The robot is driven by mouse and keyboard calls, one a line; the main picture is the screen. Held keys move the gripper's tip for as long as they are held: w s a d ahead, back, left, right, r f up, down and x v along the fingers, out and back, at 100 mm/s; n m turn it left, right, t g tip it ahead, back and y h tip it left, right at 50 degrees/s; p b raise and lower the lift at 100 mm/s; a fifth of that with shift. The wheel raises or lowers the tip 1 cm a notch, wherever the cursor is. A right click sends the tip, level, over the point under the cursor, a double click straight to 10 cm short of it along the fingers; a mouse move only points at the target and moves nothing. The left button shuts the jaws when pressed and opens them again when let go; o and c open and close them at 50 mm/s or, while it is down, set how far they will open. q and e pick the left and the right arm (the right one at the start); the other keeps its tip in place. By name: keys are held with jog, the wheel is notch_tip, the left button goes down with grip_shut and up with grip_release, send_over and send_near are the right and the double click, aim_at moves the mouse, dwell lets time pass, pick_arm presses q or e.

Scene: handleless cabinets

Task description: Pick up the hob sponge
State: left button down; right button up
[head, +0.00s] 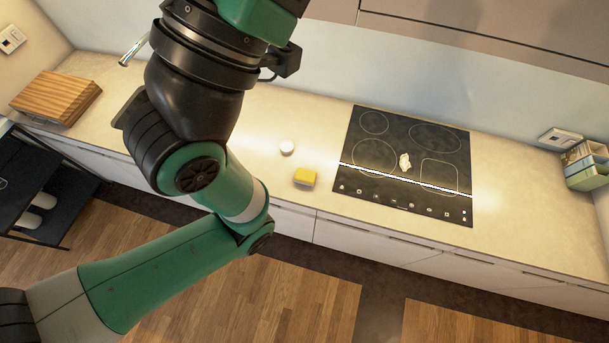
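A yellow sponge (304,177) lies on the beige counter near its front edge, just left of the hob. The black hob (408,132) is set in the counter and has a small pale crumpled thing (405,161) on it. My green and black arm comes in from the left and crosses the left half of the head view. Its gripper is not visible, as the arm runs out at the top. My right gripper is not in view.
A wooden board (56,97) lies at the far left of the counter (510,203). A green and beige box (588,166) stands at the far right. The counter around the sponge is clear.

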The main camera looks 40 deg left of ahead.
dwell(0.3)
pick_arm(q)
grip_release()
dwell(0.4)
